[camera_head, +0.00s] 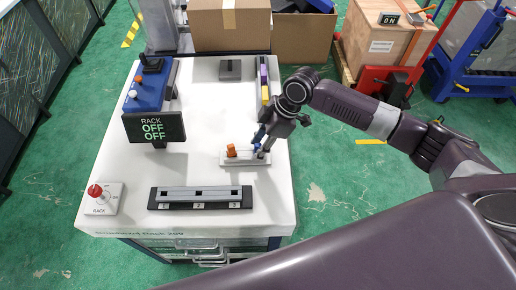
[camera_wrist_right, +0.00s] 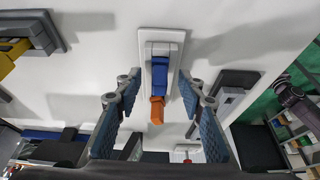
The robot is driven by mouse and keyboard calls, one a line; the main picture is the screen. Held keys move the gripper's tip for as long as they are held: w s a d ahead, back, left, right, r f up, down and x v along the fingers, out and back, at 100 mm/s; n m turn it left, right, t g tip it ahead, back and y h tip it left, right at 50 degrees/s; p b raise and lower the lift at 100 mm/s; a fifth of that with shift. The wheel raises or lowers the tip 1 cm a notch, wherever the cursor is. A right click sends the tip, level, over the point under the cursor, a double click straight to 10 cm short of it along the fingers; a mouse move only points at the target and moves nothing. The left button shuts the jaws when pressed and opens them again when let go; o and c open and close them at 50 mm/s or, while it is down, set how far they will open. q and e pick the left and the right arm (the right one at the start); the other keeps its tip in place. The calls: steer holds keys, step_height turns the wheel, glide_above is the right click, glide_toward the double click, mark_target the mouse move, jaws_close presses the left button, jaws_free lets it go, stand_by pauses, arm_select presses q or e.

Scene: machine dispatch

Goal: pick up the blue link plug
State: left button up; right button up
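The blue link plug (camera_head: 258,136) stands in a small white holder (camera_head: 232,161) on the white table, beside an orange plug (camera_head: 231,150). My right gripper (camera_head: 263,146) is over the right end of the holder and partly hides the blue plug. In the right wrist view the blue plug (camera_wrist_right: 160,76) shows between the two fingertips of my right gripper (camera_wrist_right: 159,84), with a gap on each side. The fingers are open. The orange plug (camera_wrist_right: 157,109) lies nearer the bottom there. My left gripper is not in view.
A dark rail with numbered slots (camera_head: 200,197) lies at the table's front. A red button box (camera_head: 100,198) and the RACK display reading OFF OFF (camera_head: 155,127) are to the left. A purple and yellow strip (camera_head: 264,80) and a grey block (camera_head: 230,69) are at the back.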

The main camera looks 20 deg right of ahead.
steer(key=c, duration=0.5)
jaws_close()
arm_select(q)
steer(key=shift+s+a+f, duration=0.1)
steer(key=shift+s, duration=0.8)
arm_select(e)
steer(key=shift+w+r, duration=0.1)
steer(key=shift+r, duration=0.05)
